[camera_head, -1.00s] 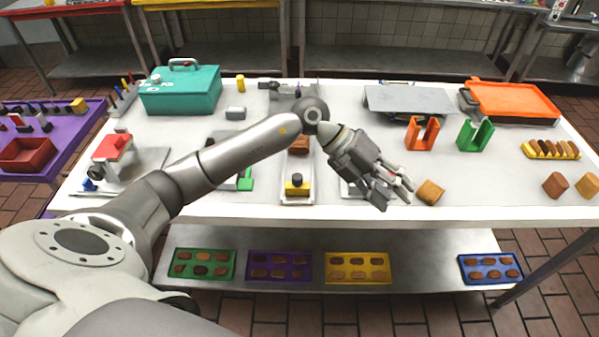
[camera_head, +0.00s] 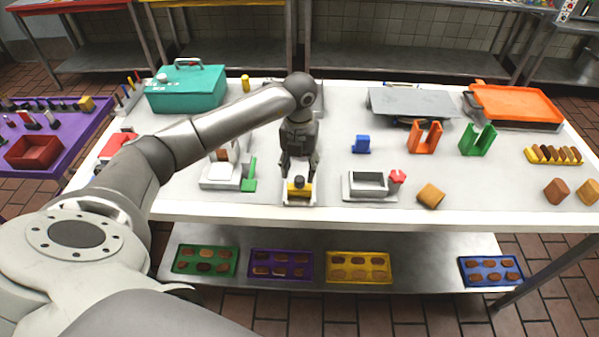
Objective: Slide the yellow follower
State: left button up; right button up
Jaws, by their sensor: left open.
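The yellow follower (camera_head: 300,191) is a small yellow block with a black knob on top. It sits at the front end of a narrow white tray (camera_head: 299,202) near the table's front edge. My left gripper (camera_head: 299,176) points down just above and behind the follower, open, with its fingers around or close to the black knob. I cannot tell whether the fingers touch it. The gripper and arm hide the rear part of the tray. My right gripper is not in view.
A white fixture with a green block (camera_head: 249,176) stands left of the tray. A grey box fixture with a red knob (camera_head: 397,178) stands right, with a brown block (camera_head: 431,196) beyond. Behind are a blue block (camera_head: 361,144) and orange (camera_head: 425,138) and green (camera_head: 477,140) holders.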

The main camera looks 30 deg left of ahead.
aim_at(299, 179)
pick_arm(q)
jog(key=shift+f+p, duration=0.3)
jog(key=shift+f, duration=1.5)
grip_shut()
